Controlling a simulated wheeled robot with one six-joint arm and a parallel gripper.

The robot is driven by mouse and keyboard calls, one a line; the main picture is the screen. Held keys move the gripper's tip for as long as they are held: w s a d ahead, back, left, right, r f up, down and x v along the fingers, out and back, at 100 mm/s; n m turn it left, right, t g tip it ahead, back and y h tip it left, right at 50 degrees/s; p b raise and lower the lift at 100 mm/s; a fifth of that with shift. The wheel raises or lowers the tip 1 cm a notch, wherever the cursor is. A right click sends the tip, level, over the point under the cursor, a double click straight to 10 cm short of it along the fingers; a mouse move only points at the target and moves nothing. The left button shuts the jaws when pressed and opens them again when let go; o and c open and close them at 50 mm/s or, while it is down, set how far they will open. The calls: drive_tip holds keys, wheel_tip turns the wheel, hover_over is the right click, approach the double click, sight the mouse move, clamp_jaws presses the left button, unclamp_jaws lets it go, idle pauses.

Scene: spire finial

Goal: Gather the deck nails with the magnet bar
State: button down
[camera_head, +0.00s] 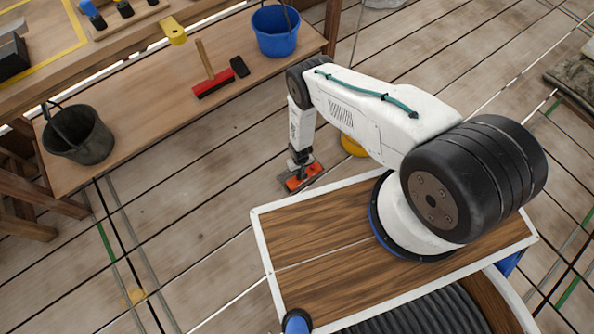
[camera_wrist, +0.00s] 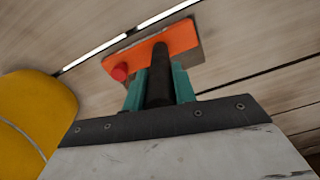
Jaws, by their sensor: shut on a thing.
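My gripper (camera_head: 299,160) is low over the plank deck (camera_head: 190,240), just beyond my wooden base top. It is shut on the black handle of the magnet bar (camera_head: 304,176), an orange block with a grey edge. In the wrist view the green fingers of my gripper (camera_wrist: 160,88) close around the dark handle, and the orange magnet bar (camera_wrist: 150,50) with a red knob lies beyond them. I cannot tell whether the bar touches the deck. No nails can be made out in either view.
A wooden bench (camera_head: 150,120) at upper left holds a black bucket (camera_head: 78,138), a blue bucket (camera_head: 276,40) and a red brush (camera_head: 213,83). A yellow object (camera_head: 353,146) stands right behind my gripper; a yellow shape (camera_wrist: 35,125) fills the wrist view's left.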

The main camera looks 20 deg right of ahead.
drive_tip(key=shift+w, duration=4.95)
drive_tip(key=shift+s+d+r, duration=0.1)
drive_tip(key=shift+d+r, duration=0.05)
drive_tip(key=shift+r, duration=1.3)
drive_tip(key=shift+d+r, duration=0.1)
drive_tip(key=shift+r, duration=1.3)
drive_tip(key=shift+r, duration=0.1)
